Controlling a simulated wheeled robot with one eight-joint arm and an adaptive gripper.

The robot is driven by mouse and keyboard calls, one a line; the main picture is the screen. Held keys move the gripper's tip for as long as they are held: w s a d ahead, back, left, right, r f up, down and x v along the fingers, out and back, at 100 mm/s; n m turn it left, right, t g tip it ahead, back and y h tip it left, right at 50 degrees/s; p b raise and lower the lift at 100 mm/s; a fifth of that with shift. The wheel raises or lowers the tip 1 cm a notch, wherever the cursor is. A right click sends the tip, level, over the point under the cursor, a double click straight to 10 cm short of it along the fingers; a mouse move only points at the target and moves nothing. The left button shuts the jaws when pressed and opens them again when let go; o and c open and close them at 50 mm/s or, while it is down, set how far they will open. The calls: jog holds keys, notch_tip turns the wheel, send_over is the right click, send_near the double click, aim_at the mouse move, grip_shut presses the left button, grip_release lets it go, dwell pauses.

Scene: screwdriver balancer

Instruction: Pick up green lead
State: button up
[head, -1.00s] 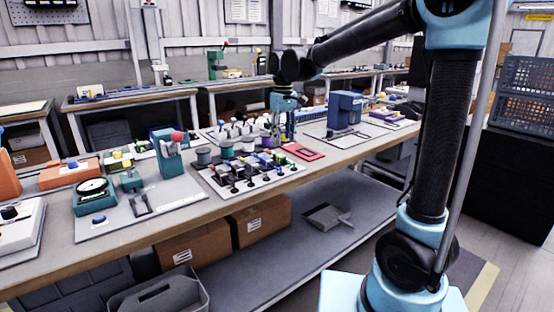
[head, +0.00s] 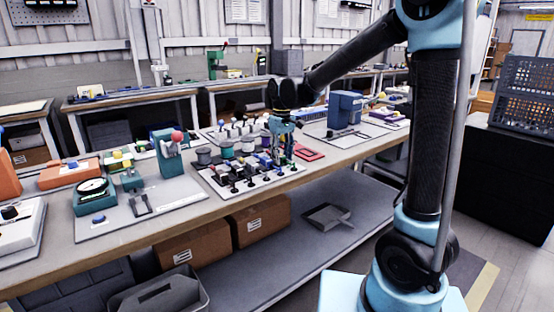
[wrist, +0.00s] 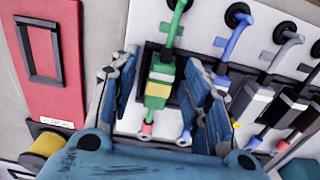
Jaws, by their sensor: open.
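The green lead (wrist: 160,85) lies in the wrist view with a green plug body and a green stem running up to a black round socket. My gripper (wrist: 160,64) is open, with one blue finger on each side of the green lead. No closed grip on the lead shows. In the head view my gripper (head: 281,158) is low over the lead board (head: 226,190), near its right end. The green lead cannot be made out clearly there.
A blue lead (wrist: 232,42) and a grey lead (wrist: 282,50) lie just right of the green one, with black ones beyond. A red frame (wrist: 70,55) and a yellow spool (wrist: 45,146) are to the left. Bench (head: 120,235) front edge is clear.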

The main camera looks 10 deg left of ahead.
jog(key=shift+c, duration=0.5)
grip_shut()
